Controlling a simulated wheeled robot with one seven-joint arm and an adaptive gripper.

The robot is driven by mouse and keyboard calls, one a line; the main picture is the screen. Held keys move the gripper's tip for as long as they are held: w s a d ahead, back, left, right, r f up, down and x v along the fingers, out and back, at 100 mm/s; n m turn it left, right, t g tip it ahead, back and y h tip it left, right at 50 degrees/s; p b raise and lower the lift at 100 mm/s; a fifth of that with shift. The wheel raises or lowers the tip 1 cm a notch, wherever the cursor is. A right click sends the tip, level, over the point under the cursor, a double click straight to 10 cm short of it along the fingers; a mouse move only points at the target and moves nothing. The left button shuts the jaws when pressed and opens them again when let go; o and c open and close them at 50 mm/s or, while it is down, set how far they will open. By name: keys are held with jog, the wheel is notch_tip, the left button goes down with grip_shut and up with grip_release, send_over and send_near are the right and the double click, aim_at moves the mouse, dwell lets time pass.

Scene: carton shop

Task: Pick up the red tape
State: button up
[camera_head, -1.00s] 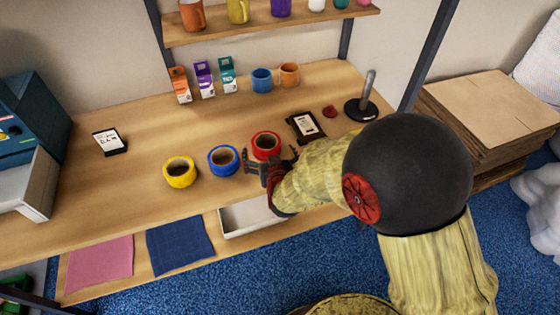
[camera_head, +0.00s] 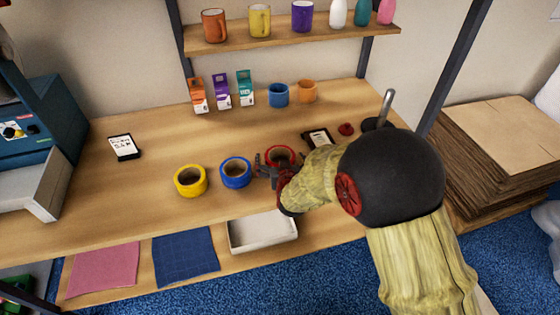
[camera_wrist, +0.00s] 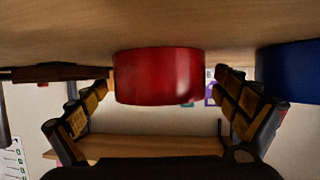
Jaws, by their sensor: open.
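The red tape (camera_head: 281,153) lies flat on the wooden table, right of the blue tape (camera_head: 236,172) and the yellow tape (camera_head: 190,180). In the head view my gripper (camera_head: 268,160) is at the red tape's near side and partly covers it. In the wrist view, which looks upside down, the red tape (camera_wrist: 158,76) lies ahead between the two spread fingers of my gripper (camera_wrist: 165,105). Both fingers appear apart from it, and nothing is held. The blue tape (camera_wrist: 290,70) shows at the right edge, outside the fingers.
A dark framed card (camera_head: 318,138) lies behind my arm, near a small dark red object (camera_head: 346,129). Small cartons (camera_head: 222,92) and mugs (camera_head: 279,94) stand at the back. A white tray (camera_head: 262,246) sits below the table edge.

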jog(key=shift+c, duration=1.2)
jog(key=c, duration=1.1)
jog(key=shift+c, duration=0.2)
